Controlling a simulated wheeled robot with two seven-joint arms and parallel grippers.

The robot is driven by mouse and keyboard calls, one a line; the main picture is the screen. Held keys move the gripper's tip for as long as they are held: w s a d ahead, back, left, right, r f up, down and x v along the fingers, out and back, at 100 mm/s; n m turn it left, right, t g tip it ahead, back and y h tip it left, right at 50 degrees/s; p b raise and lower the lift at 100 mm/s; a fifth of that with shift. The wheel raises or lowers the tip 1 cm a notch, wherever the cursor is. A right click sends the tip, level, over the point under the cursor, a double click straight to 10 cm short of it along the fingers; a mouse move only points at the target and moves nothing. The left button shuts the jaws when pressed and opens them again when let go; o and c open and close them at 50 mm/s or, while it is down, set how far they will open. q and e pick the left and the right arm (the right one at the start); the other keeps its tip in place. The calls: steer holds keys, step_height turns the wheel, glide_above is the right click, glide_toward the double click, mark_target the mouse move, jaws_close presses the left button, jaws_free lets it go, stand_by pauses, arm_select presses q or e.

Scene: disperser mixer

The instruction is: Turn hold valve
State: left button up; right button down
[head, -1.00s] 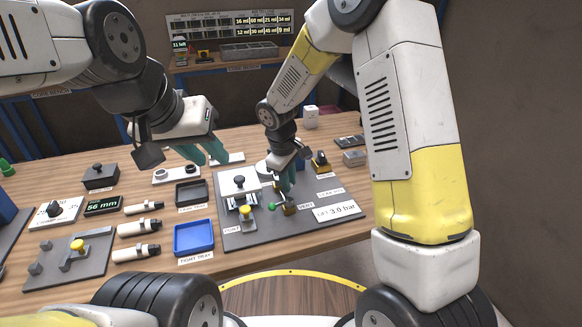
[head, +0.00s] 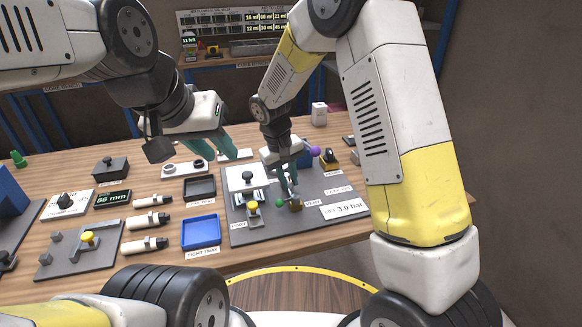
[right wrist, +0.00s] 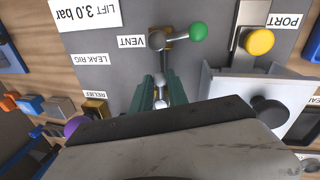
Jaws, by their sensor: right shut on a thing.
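My right gripper (right wrist: 161,92) is over the grey leak rig board (head: 335,192), its teal fingers pointing down. In the right wrist view the fingers are shut on a small grey metal part (right wrist: 160,79) just behind the vent valve. The vent valve's green knob (right wrist: 198,31) stands clear of the fingers. A purple knob (right wrist: 75,127) lies beside the gripper and also shows in the head view (head: 315,151). No label reading hold is legible, so I cannot tell which part is the hold valve. My left gripper (head: 214,147) is open and empty above the bench.
A yellow port knob (right wrist: 259,41) and a white block with a black knob (head: 247,175) stand beside the grip. A blue tray (head: 201,232), a dark tray (head: 199,188) and several white cylinders lie left of the board. The 3.0 bar sign (head: 344,209) lies at the board's front.

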stand_by(0.3)
steer(key=c, duration=1.3)
jaws_free()
step_height(320, 180, up, 8)
steer(key=a, duration=0.1)
steer(key=shift+s+a+f, duration=0.15)
steer(key=shift+s+a, duration=0.05)
steer(key=shift+s, duration=0.15)
steer(key=s+d+r+m+t+y, duration=0.1)
steer(key=s+d+r+y, duration=0.1)
steer(key=s+d+r, duration=0.3)
steer(key=s+d+r+m+t+y, duration=0.1)
steer(key=s+d+r+m, duration=0.1)
steer(key=s+d+r, duration=0.4)
steer(key=s+d+r+m+t, duration=0.1)
steer(key=s+d+r, duration=0.1)
steer(key=s, duration=0.3)
steer(key=s+d+r+m+t+y, duration=0.1)
steer(key=s+d+r+t, duration=0.1)
steer(key=s+d, duration=0.3)
steer(key=shift+d+r, duration=0.15)
steer(key=shift+r, duration=0.45)
